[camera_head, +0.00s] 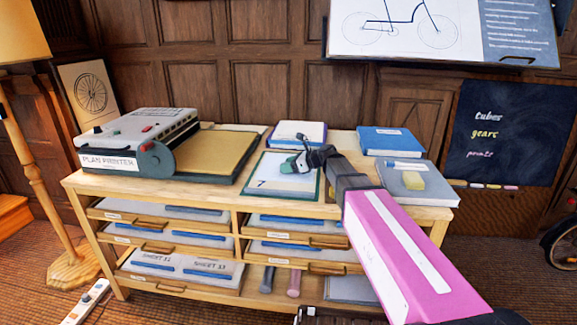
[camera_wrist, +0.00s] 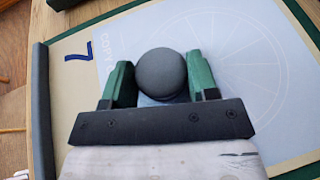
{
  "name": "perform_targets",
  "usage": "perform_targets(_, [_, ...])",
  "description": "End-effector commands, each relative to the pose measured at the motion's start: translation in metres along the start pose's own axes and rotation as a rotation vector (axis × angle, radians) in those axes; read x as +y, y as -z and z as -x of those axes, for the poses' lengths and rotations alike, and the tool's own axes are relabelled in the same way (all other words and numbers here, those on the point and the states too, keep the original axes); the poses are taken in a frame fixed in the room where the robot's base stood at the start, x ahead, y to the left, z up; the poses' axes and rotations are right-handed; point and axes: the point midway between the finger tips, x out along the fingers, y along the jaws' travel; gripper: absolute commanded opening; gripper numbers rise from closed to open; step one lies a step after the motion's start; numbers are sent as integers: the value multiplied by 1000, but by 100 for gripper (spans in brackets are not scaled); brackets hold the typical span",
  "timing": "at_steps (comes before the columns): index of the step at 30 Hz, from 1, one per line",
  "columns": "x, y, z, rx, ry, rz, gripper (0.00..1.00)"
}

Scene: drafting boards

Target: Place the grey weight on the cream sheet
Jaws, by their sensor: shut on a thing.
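My gripper (camera_wrist: 162,85) is shut on the grey weight (camera_wrist: 161,73), a round dark grey knob between its green fingers. In the head view my gripper (camera_head: 299,161) is over the sheet at the middle of the table; the weight cannot be made out clearly there. The cream sheet (camera_wrist: 72,112) lies flat beneath, with a blue 7, a pale blue area marked COPY and a faint wheel drawing. It also shows in the head view (camera_head: 272,184), on a green-edged board. I cannot tell whether the weight touches the sheet.
The plan printer (camera_head: 130,140) and a tan board (camera_head: 222,152) stand to the left. A white-topped pad (camera_head: 298,128) lies behind. Drawers (camera_head: 190,228) fill the front below.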

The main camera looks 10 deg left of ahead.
Motion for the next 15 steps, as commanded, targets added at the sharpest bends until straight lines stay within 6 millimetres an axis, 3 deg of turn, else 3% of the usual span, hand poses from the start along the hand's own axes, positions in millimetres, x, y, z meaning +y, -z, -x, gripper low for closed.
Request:
perform_targets(1, [0,1,-1,-1,0,-1,14])
perform_targets(2, [0,1,0,0,0,0,63])
perform_targets(3, [0,1,0,0,0,0,76])
perform_targets(15, [0,-2,3,0,1,0,79])
